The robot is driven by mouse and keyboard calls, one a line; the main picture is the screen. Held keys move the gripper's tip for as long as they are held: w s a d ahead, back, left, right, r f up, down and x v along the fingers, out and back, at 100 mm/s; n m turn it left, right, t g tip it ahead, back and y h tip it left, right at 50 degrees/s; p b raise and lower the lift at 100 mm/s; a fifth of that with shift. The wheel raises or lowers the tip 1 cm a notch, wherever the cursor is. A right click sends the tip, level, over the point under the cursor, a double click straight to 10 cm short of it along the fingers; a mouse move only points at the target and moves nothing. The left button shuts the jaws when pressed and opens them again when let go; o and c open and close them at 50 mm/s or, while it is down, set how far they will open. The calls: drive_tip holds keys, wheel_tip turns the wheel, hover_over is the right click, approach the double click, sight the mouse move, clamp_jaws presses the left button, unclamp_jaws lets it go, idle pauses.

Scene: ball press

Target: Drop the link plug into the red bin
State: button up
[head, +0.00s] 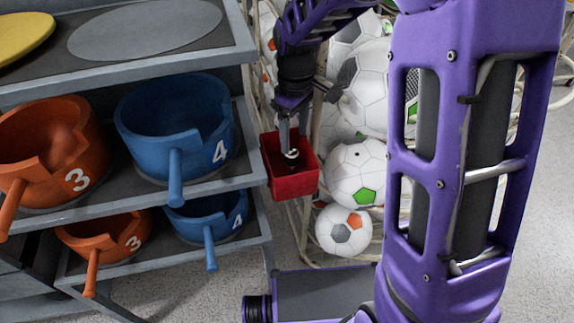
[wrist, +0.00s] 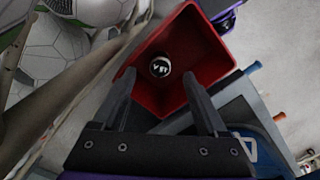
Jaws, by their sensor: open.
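The red bin (head: 292,187) is a small open box at the right end of the shelf rack, and it fills the upper middle of the wrist view (wrist: 216,45). The link plug is a small dark and white round piece (wrist: 160,68) with lettering on its end. It shows within the bin's outline, and a pale part of it shows in the head view (head: 291,154). My gripper (wrist: 157,80) is open, its fingers pointing down at the bin with a wide gap. The plug appears beyond the fingertips, apart from both. Whether it touches the bin floor I cannot tell.
Several white balls (head: 359,173) sit in a rack just right of the bin. Orange pots (head: 60,140) and blue pots (head: 180,115) stand on grey shelves to the left, handles sticking out. Bare floor (head: 540,200) shows at the far right.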

wheel_tip(320, 180, up, 16)
drive_tip(key=p, duration=0.2)
idle(0.4)
